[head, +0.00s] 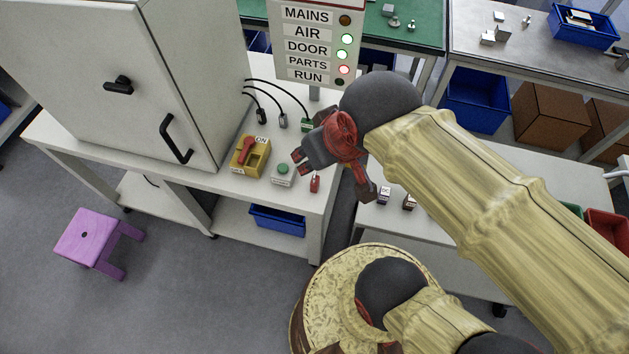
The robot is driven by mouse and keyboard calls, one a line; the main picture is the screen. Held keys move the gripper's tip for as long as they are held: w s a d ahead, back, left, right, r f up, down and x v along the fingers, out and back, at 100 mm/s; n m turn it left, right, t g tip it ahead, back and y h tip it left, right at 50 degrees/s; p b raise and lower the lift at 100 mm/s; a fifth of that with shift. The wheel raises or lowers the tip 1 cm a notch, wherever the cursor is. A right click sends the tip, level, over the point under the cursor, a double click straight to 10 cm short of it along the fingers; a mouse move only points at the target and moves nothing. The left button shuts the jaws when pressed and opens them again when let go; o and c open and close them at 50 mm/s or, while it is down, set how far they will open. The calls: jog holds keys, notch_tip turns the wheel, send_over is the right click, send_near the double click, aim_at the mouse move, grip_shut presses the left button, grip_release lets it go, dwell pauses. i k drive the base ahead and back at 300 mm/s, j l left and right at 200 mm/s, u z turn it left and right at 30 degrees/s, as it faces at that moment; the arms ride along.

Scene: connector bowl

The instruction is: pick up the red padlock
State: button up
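The red padlock (315,183) is small and stands on the white bench top near its front right corner, just right of a grey box with a green button. My gripper (332,175) is above the bench's right end, with its red and dark fingers spread apart. In the picture the padlock shows just below and between the fingers, apart from them. Nothing shows between the fingers at their own height. The exact height gap above the padlock cannot be told from this one view.
A yellow switch box (250,157) with a red handle and the green-button box (283,174) stand left of the padlock. A large grey cabinet (110,80) fills the bench's left side. Black cables (275,97) and a sign panel (313,45) are behind. Small dark blocks (384,196) lie on the right table.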

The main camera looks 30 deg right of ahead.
aim_at(314, 183)
jog(key=z, duration=0.3)
jog(key=j+z, duration=0.35)
jog(key=k+j+z, duration=0.1)
jog(key=j+z, duration=0.3)
jog(key=k+j+z, duration=0.1)
jog(key=j+z, duration=0.25)
jog(key=k+j, duration=0.15)
jog(key=j, duration=0.2)
jog(key=k+j+z, duration=0.1)
jog(key=j, duration=0.25)
jog(key=k+j, duration=0.2)
jog(key=j, duration=0.15)
jog(key=k+j, duration=0.15)
jog(key=j, duration=0.2)
jog(key=z, duration=0.05)
